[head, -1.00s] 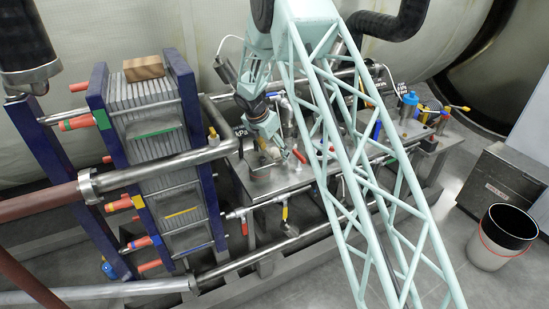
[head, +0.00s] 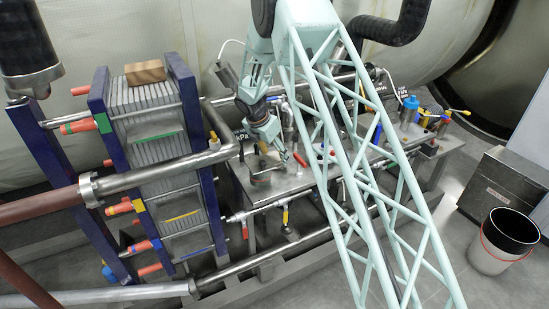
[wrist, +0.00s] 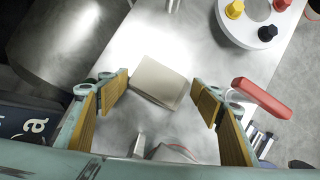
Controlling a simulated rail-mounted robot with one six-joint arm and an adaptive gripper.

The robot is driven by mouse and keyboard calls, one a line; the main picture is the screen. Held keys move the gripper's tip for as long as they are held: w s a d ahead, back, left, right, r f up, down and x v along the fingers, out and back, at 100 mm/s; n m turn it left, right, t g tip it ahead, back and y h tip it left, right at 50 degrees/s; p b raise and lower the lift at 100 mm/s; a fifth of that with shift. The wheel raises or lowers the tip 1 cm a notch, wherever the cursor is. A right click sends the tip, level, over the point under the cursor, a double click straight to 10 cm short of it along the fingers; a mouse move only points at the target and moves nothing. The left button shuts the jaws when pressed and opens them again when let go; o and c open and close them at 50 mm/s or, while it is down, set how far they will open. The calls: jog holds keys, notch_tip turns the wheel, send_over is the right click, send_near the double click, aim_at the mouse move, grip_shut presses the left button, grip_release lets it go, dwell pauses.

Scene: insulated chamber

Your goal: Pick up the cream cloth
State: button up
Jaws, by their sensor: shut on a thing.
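The cream cloth (wrist: 160,82) shows in the wrist view as a small folded, flat pad. It lies between the two tan-padded fingers of my gripper (wrist: 162,98). A steel worktop shows beneath. In the head view my gripper (head: 274,140) is low over the left part of the steel bench (head: 300,180). The cloth is too small and hidden to make out there.
A red handle (wrist: 262,100) lies just right of the right finger. A white disc (wrist: 230,22) with coloured knobs is at upper right. A steel cylinder (wrist: 70,40) stands at upper left. In the head view, a blue-framed plate stack (head: 155,130) and pipes crowd the left.

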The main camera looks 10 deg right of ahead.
jog(key=shift+r, duration=0.15)
jog(key=shift+r+p, duration=0.3)
jog(key=shift+r, duration=0.45)
jog(key=shift+d+f, duration=0.1)
jog(key=shift+d, duration=0.05)
jog(key=shift+s+t, duration=0.1)
jog(key=shift+t, duration=0.2)
jog(key=shift+s+t+b, duration=0.15)
jog(key=shift+t+b, duration=0.35)
jog(key=shift+b, duration=0.1)
jog(key=shift+s+f+b, duration=0.1)
jog(key=shift+b, duration=0.2)
jog(key=shift+s+m+t+y+b, duration=0.3)
jog(key=shift+t+b, duration=0.5)
jog(key=shift+b, duration=0.95)
